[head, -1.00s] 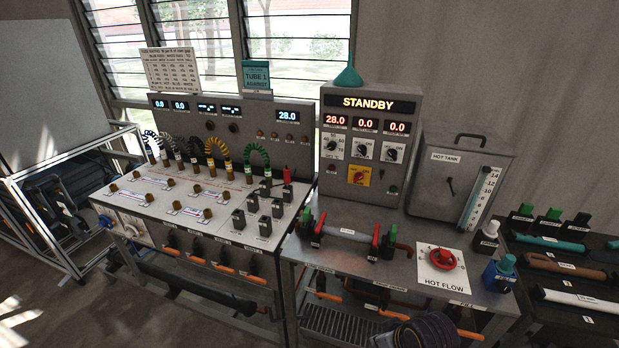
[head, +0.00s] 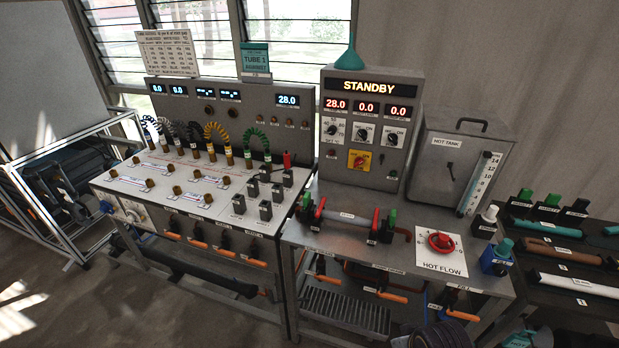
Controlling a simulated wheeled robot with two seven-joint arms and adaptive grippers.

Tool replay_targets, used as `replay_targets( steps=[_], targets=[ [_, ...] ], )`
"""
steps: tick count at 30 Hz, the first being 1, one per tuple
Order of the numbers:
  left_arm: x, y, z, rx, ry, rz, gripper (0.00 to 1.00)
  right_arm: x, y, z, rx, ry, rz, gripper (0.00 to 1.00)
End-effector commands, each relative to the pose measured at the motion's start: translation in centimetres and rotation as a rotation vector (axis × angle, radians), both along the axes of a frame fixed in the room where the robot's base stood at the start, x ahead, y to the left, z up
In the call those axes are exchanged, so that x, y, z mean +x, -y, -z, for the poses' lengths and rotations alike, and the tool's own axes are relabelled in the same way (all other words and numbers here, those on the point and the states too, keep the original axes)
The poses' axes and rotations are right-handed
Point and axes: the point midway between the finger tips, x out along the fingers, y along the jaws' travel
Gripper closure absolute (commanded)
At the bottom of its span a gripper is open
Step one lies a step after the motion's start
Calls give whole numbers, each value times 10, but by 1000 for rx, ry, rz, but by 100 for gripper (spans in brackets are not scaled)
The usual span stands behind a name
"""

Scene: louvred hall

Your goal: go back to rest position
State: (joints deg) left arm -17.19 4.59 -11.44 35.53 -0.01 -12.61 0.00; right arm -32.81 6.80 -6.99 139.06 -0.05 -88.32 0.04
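Neither of my grippers shows clearly in the head view. The bench with the control panel stands in front of me. Its right part carries a tube (head: 345,217) lying between red and green end clamps, and the red hot flow knob (head: 441,242) on a white plate. The standby display (head: 372,88) sits on the grey control box, with a teal funnel (head: 350,60) on top. A dark ribbed shape (head: 438,336) lies at the bottom edge, cut off by the frame. I cannot tell what it is.
A dark rack of tubes (head: 570,268) is at the far right. A metal-framed cart (head: 50,200) is at left. Floor (head: 110,310) is clear at lower left.

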Motion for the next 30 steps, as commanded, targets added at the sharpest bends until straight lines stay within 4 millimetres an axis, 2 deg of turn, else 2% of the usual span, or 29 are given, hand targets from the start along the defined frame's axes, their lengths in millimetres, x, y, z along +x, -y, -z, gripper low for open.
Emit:
replay_targets(
  steps=[11, 20, 30],
  targets=[
    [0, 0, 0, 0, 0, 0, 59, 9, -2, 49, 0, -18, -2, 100],
    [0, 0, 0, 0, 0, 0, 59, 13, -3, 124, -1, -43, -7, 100],
    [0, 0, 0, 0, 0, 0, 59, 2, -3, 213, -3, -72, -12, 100]
  ],
)
